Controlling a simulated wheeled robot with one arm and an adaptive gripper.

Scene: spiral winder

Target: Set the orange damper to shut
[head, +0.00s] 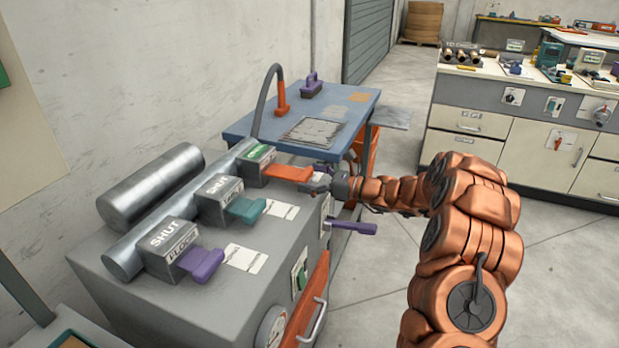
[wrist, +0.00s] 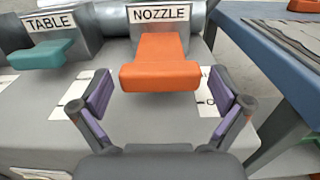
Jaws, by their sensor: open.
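The orange damper lever (head: 288,172) sticks out from a grey block at the far end of a row of three on the grey machine top. In the wrist view the orange lever (wrist: 161,70) lies ahead under a block labelled NOZZLE (wrist: 166,16). In the head view this block's top label (head: 259,153) is green, its word too small to read. My gripper (head: 312,182) is open at the lever's outer end. In the wrist view its purple-padded fingers (wrist: 160,98) stand apart on either side of the lever's end, with gaps on both sides.
A teal lever (head: 246,209) sits beside the orange one, and a purple lever (head: 202,263) on a block marked SHUT is nearer. Metal cylinders (head: 150,185) lie behind the blocks. A blue table (head: 240,128) stands beyond. Another purple handle (head: 352,227) juts from the machine's side.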

